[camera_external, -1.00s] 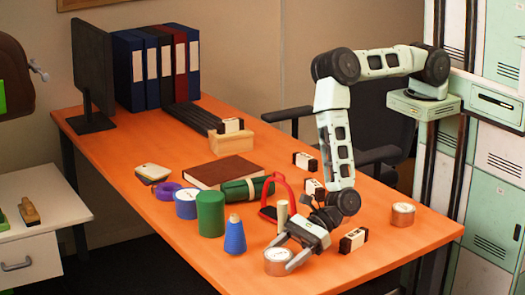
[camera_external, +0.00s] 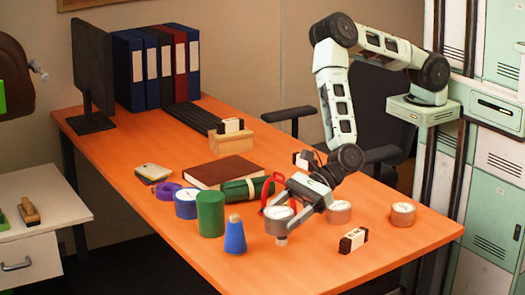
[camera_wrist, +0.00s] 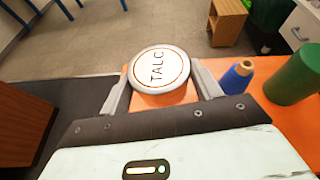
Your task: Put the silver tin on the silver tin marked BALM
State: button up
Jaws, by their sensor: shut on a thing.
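My gripper (camera_external: 284,214) is shut on a silver tin (camera_external: 279,226), holding it above the table. In the wrist view, the held tin (camera_wrist: 160,68) has a white round lid label reading TALC, between the two fingers of my gripper (camera_wrist: 164,84). Two other silver tins stand on the table to the right of it in the external view: a nearer one (camera_external: 339,213) and one farther right (camera_external: 403,215). Their lid lettering is too small to read, so I cannot tell which is marked BALM.
A blue cone (camera_external: 235,238), a green cylinder (camera_external: 210,214) and a blue tin (camera_external: 186,204) stand left of my gripper. A red looped object (camera_external: 270,185) is close behind the held tin. A black-and-white block (camera_external: 353,240) lies right. The front table area is clear.

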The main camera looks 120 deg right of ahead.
aim_at(287, 214)
notch_tip(287, 214, up, 9)
jog(key=shift+r, duration=0.15)
jog(key=s+d+n+y, duration=0.3)
jog(key=s+d, duration=0.1)
jog(key=d, duration=0.3)
jog(key=s+d+n+g+y+p, duration=0.1)
jog(key=s+d+n+g+y, duration=0.2)
jog(key=s, duration=0.9)
jog(key=s+d+n+g+y, duration=0.2)
jog(key=s+d+n+y, duration=0.15)
jog(key=s, duration=0.85)
jog(key=f, duration=1.5)
jog(key=shift+w+a+f+b, duration=0.15)
jog(key=shift+w+f+b, duration=0.15)
jog(key=shift+w+f, duration=0.05)
jog(key=o, duration=1.1)
jog(key=shift+f, duration=0.15)
